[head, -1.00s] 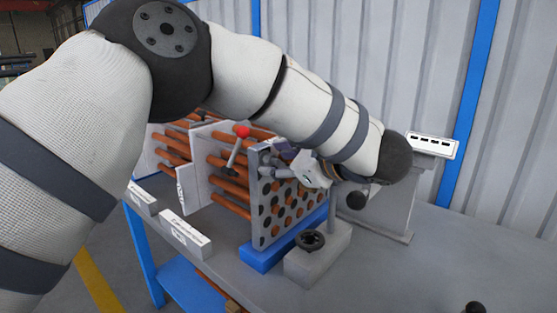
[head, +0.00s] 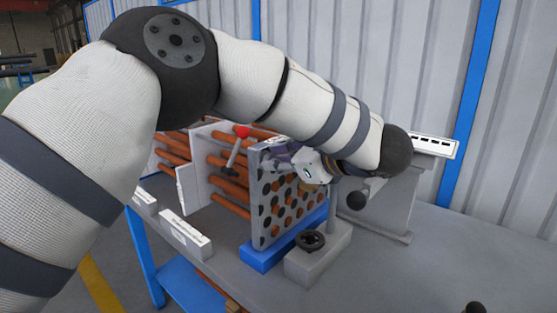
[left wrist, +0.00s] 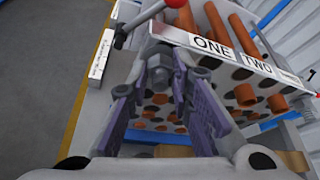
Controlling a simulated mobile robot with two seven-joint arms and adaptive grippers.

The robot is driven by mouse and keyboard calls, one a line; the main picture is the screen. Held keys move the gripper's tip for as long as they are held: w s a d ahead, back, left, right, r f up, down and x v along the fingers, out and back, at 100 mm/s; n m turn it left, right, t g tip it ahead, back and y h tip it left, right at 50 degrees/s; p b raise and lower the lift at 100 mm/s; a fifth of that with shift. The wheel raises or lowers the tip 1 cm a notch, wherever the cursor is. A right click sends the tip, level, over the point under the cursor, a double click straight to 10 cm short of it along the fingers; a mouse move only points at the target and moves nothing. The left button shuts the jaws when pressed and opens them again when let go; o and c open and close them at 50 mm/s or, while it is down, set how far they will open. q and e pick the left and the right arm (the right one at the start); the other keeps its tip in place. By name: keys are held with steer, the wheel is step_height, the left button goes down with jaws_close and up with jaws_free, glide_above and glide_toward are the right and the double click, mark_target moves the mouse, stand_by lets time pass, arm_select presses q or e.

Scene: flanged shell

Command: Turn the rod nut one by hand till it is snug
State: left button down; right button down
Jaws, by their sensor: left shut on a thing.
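Rod nut one is a grey hex nut (left wrist: 158,56) in the left wrist view, at the top edge of the perforated plate beside the label ONE (left wrist: 211,47). My left gripper (left wrist: 160,76) has its purple-padded fingers on either side of the nut and is shut on it. In the head view my left gripper (head: 281,154) is at the top of the perforated plate (head: 262,222), and the nut is hidden there. The label TWO (left wrist: 256,63) is farther right along the edge. My right gripper is not in view.
Copper-coloured tubes (head: 229,187) run through the plates. A red-knobbed lever (head: 242,131) stands behind the plate. A grey block with a black ring (head: 310,240) sits in front. White label blocks (head: 186,235) lie at left. The bench's right side (head: 420,275) is mostly clear.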

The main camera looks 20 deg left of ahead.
arm_select(q)
steer(key=shift+w+d+f+m+g+y, duration=0.15)
steer(key=shift+m+g, duration=0.4)
steer(key=shift+m, duration=0.35)
steer(key=shift+w+a+r+m+g+y, duration=0.15)
steer(key=shift+m+g, duration=0.4)
steer(key=shift+m, duration=0.35)
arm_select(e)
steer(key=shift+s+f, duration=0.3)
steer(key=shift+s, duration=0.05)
arm_select(q)
steer(key=shift+s+d+f, duration=0.1)
steer(key=shift+d, duration=0.05)
steer(key=c, duration=1.4)
jaws_free()
steer(key=shift+c, duration=0.2)
steer(key=v, duration=0.7)
steer(key=shift+d, duration=0.3)
